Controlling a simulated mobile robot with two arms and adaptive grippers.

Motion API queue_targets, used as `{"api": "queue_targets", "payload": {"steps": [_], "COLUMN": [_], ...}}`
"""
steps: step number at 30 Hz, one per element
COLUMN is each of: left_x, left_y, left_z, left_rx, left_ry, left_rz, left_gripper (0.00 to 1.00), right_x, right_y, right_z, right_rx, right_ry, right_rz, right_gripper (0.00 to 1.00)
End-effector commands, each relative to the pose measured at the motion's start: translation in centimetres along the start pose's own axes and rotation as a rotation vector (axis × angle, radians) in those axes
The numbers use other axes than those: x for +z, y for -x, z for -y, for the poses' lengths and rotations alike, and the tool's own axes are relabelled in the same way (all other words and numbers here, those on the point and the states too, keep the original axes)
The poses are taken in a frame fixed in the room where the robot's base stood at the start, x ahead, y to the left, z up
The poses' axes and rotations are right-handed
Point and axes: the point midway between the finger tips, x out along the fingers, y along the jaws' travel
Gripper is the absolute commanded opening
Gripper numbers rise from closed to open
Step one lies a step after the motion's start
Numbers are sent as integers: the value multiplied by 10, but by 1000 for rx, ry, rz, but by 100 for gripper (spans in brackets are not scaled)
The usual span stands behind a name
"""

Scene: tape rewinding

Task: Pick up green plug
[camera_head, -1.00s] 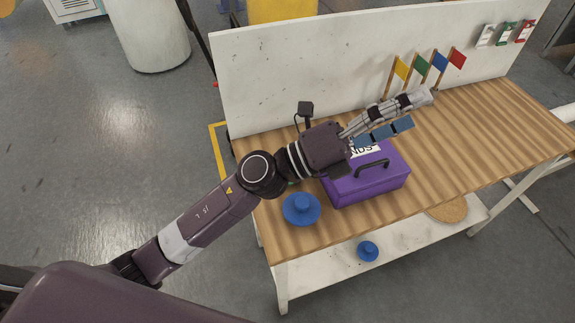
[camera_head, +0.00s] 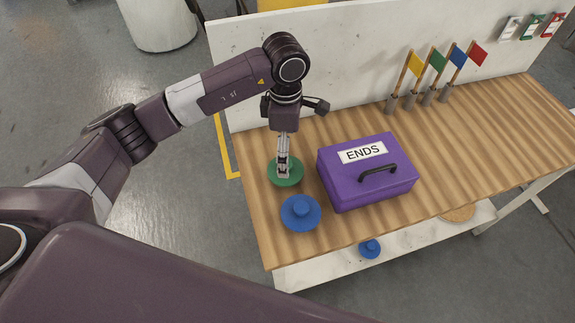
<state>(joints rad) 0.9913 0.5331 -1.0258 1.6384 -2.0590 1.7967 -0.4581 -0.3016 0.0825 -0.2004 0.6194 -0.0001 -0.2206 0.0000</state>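The green plug (camera_head: 291,183) is a round green disc lying on the wooden table top near its left edge. My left gripper (camera_head: 283,175) points straight down over it, with the fingertips at the middle of the disc. The fingers look close together and hide the plug's centre. I cannot tell whether they are closed on its knob or only above it. My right gripper is not in view.
A blue plug (camera_head: 301,213) lies just in front of the green one. A purple box (camera_head: 345,187) labelled "ENDS" stands to the right. Several small flags (camera_head: 437,60) stand along the white back panel (camera_head: 345,70). The table's right part is clear.

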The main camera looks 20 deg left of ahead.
Motion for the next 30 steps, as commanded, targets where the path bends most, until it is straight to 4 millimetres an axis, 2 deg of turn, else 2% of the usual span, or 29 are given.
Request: {"api": "queue_targets", "payload": {"steps": [8,13,18,26,30], "left_x": [-2,-3,-2,-2,-2], "left_y": [-27,-48,-70,-75,-75], "left_z": [2,4,3,2,2], "left_rx": [-4,-6,-3,-1,-1], "left_ry": [0,1,0,-1,-1], "left_rz": [-7,-6,-4,-4,-4], "left_gripper": [91,91,91,91,78], "right_x": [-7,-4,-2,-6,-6], "right_y": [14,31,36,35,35], "right_z": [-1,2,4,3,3], "right_rx": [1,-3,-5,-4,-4], "right_ry": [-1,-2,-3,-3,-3], "right_rz": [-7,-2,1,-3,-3], "right_gripper": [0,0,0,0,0]}}
